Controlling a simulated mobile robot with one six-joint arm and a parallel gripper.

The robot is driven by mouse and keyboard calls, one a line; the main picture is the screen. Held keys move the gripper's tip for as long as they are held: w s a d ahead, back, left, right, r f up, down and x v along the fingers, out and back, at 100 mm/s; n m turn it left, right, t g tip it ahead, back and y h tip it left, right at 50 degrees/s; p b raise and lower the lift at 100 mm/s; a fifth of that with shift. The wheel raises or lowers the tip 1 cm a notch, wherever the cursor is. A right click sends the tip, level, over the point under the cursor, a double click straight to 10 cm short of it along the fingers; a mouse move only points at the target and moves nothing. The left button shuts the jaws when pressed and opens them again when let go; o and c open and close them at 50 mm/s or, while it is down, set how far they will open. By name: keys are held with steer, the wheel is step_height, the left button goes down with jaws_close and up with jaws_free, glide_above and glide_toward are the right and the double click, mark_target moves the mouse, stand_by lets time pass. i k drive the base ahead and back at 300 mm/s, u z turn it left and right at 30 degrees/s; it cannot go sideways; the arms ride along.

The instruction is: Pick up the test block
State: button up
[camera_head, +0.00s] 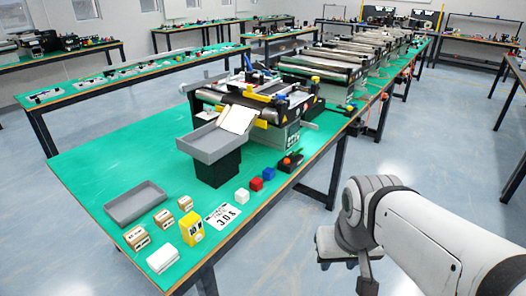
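I cannot tell which object is the test block. Near the front corner are a yellow block with dark marks (192,228), a white block (162,258) and small brown boxes with labels, one being the brown box (137,238). The end of my arm, with my gripper (345,270), hangs over the floor right of the table, apart from all of these. Its fingers are too unclear to tell if open or shut.
A flat grey tray (136,203) lies at the left, and a raised grey tray (208,143) on a black stand is mid-table. A card marked 308 (223,216) lies by the front edge. Floor between table and arm is clear.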

mark_target(268, 173)
steer(key=z, duration=0.05)
steer(key=i, duration=1.5)
steer(key=u, duration=0.05)
